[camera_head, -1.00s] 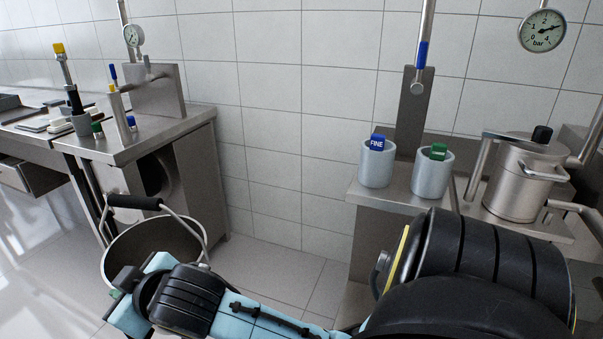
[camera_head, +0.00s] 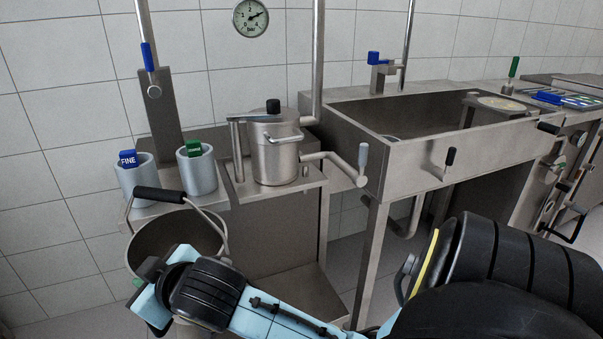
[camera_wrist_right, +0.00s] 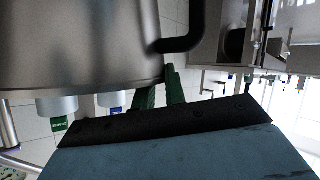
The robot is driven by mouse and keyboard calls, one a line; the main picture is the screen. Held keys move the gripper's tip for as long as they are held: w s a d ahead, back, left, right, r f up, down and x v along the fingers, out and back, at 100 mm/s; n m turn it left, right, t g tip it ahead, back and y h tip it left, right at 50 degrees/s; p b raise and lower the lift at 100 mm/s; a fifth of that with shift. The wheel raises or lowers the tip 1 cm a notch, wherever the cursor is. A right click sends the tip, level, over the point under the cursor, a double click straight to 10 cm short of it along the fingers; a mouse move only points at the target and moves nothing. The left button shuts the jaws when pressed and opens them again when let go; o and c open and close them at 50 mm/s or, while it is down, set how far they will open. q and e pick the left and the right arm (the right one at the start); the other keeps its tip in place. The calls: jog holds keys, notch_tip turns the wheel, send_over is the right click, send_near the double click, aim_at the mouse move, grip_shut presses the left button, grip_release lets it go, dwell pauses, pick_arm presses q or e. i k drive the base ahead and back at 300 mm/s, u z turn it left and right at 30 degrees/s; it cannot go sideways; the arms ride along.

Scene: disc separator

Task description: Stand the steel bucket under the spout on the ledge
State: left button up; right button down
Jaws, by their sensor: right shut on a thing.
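The steel bucket (camera_head: 165,238) hangs upright at the left of the head view, its black-gripped bail raised, and its wall fills the upper left of the right wrist view (camera_wrist_right: 75,45). My right gripper (camera_wrist_right: 162,90) is shut on the bucket, its green fingers at the bucket's edge; in the head view the wrist hides the bucket's lower part. The spout (camera_head: 340,165) sticks out to the right from the lidded steel pot (camera_head: 275,155). A lower steel ledge (camera_head: 300,300) lies below the pot's shelf. The bucket is left of the spout and apart from it. My left gripper is out of view.
Grey cups with a blue FINE tag (camera_head: 137,182) and a green tag (camera_head: 197,172) stand on the upper shelf (camera_head: 235,195), close behind the bucket. A steel sink (camera_head: 415,165) stands right of the pot. Space above the lower ledge looks clear.

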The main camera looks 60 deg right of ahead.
aim_at(295, 299)
jog(key=z, duration=1.5)
